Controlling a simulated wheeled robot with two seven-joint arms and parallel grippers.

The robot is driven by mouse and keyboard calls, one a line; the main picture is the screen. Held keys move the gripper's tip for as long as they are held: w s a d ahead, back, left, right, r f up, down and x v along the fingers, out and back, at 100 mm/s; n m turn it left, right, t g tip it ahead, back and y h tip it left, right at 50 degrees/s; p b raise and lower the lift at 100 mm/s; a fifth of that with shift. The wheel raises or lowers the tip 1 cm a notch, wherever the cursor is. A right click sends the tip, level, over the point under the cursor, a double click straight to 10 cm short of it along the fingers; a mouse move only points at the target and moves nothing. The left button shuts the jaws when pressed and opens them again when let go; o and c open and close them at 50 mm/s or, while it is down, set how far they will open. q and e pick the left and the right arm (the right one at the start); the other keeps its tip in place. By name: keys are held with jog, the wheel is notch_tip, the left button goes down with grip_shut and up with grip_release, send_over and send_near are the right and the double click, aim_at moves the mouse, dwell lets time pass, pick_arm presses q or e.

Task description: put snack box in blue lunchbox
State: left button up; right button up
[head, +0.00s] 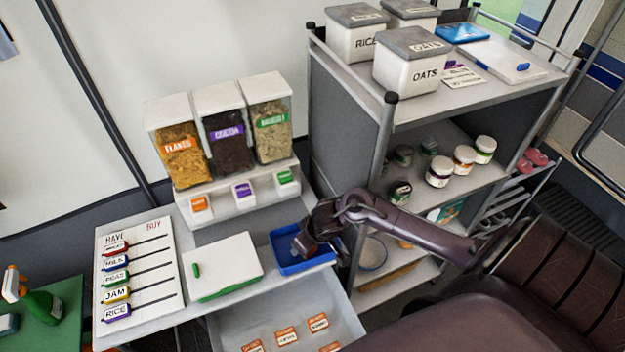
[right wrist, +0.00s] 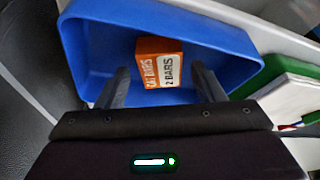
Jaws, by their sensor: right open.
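The blue lunchbox (head: 290,268) stands open on the counter, beside the shelf unit. In the right wrist view the lunchbox (right wrist: 105,40) fills the upper part of the picture. An orange and white snack box (right wrist: 160,63), marked as bars, lies inside it, near the middle. My right gripper (head: 306,250) is over the lunchbox, and in the wrist view its open fingers (right wrist: 157,85) are spread to either side of the snack box with gaps showing. The snack box is hidden by the gripper in the head view. My left gripper is out of view.
An open drawer (head: 235,325) below holds several orange-labelled packets (head: 286,337). A white-lidded green box (head: 222,264) sits left of the lunchbox. Food dispensers (head: 226,133) stand behind. The grey shelf unit (head: 345,105) with jars rises close on the right.

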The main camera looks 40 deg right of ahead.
jog(key=p+v, duration=0.2)
jog(key=v, duration=0.9)
jog(key=shift+s+f, duration=0.1)
jog(key=shift+s, duration=0.05)
